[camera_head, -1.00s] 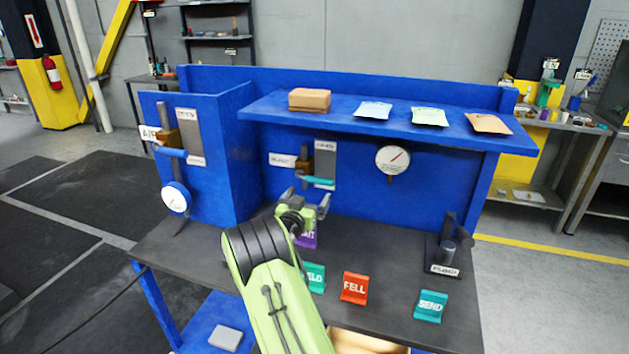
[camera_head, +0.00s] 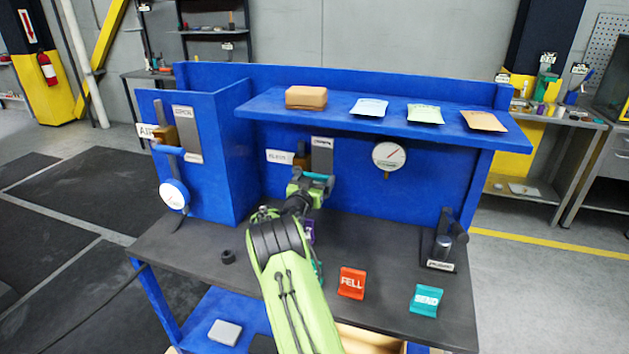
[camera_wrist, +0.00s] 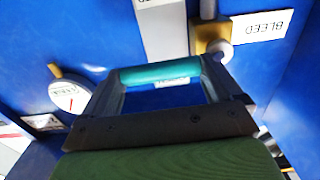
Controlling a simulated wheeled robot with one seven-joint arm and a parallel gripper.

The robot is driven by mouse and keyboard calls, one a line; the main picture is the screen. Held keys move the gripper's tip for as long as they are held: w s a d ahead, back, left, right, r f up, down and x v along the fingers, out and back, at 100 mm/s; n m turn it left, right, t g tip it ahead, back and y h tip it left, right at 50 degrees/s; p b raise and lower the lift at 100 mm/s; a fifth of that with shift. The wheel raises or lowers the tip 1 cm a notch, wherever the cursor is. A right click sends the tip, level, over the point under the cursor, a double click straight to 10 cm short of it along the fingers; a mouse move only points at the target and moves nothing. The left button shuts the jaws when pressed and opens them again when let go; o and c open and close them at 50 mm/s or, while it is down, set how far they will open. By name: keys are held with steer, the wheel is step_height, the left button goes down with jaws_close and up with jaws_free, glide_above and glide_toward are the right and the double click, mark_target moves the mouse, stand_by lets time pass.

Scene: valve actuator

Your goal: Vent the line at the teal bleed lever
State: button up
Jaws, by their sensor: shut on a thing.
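The teal bleed lever (camera_wrist: 160,73) lies between my two fingers in the wrist view, with its bar running across from one to the other. My gripper (camera_wrist: 162,80) is shut on this bar. In the head view my gripper (camera_head: 313,181) is at the blue back panel, under the shelf, and mostly covers the lever. A brass valve body (camera_wrist: 208,36) and the BLEED label (camera_wrist: 263,27) sit beside the lever. The label also shows in the head view (camera_head: 280,157). A grey plate (camera_head: 322,155) is just above my gripper.
A round gauge (camera_head: 389,156) hangs right of my gripper. The shelf (camera_head: 450,128) above carries a box and packets. The AIR valve (camera_head: 166,135) is on the left panel. FELL (camera_head: 352,283) and SEND (camera_head: 427,300) signs and a black cylinder (camera_head: 228,257) stand on the dark bench.

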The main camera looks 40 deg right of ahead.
steer(key=shift+c, duration=1.4)
steer(key=shift+r+n, duration=0.15)
steer(key=shift+n, duration=0.15)
steer(key=w+a+r+n+p, duration=0.3)
steer(key=w+r+n+p, duration=0.2)
steer(key=n, duration=1.1)
steer(key=shift+w+r+n, duration=0.4)
steer(key=shift+w+r, duration=0.2)
steer(key=shift+r, duration=0.2)
steer(key=shift+a, duration=0.15)
steer(key=o, duration=1.2)
steer(key=shift+c, duration=0.2)
